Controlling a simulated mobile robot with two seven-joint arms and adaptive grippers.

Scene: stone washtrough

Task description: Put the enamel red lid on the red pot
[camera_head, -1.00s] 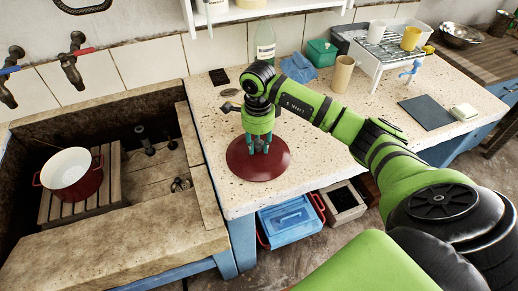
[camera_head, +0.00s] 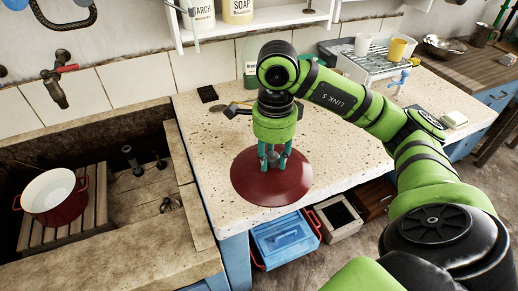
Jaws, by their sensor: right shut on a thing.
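The red enamel lid (camera_head: 262,187) is a dark red disc over the front part of the stone counter. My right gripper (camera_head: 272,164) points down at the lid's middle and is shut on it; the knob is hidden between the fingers. I cannot tell whether the lid touches the counter. The red pot (camera_head: 54,196), white inside and open at the top, stands upright on a wooden slatted rack in the trough at the left. It is well apart from the lid. My left gripper is not in view.
The stone trough rim (camera_head: 130,255) and its right-hand ledge lie between lid and pot. A red-handled tap (camera_head: 58,86) hangs over the trough. A bottle (camera_head: 251,62) stands behind my right arm. A blue crate (camera_head: 284,240) sits below the counter edge.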

